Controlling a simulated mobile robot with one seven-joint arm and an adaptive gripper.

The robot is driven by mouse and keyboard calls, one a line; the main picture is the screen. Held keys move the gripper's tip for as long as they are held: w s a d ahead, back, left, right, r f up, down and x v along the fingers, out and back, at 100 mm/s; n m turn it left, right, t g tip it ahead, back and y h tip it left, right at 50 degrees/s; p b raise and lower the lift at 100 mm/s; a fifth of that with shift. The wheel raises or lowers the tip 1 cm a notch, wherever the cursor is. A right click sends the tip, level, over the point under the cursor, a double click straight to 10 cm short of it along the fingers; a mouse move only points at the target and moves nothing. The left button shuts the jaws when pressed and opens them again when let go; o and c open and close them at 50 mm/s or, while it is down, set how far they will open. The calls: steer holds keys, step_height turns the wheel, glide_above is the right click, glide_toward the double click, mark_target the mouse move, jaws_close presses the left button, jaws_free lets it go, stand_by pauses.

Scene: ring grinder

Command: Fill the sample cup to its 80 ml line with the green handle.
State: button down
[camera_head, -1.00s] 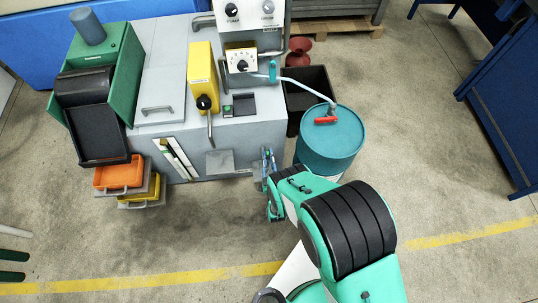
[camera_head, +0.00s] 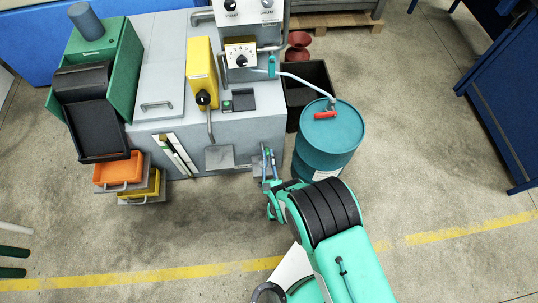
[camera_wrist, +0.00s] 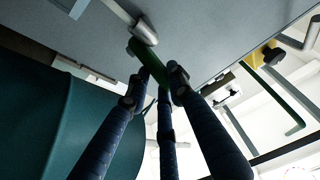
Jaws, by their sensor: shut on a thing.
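The green handle (camera_wrist: 150,62) shows in the wrist view, joined to a grey metal fitting (camera_wrist: 145,32) beside a grey machine face. My gripper (camera_wrist: 157,80) is shut on it, with its dark fingers around the handle. In the head view my gripper (camera_head: 268,165) is at the front right corner of the grey machine (camera_head: 235,135), left of the teal drum.
The teal drum (camera_head: 330,145) stands close right of my gripper, with a red lever on top and a hose. It also fills the left of the wrist view (camera_wrist: 40,115). A metal plate (camera_head: 219,157) juts from the machine. The floor in front is mostly clear.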

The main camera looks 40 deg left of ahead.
steer(key=shift+d+f+t+y, duration=0.15)
steer(key=shift+f+t+y, duration=0.1)
steer(key=shift+t+y, duration=0.05)
stand_by(0.5)
steer(key=c, duration=1.5)
jaws_free()
steer(key=shift+s, duration=0.1)
steer(key=v, duration=1.2)
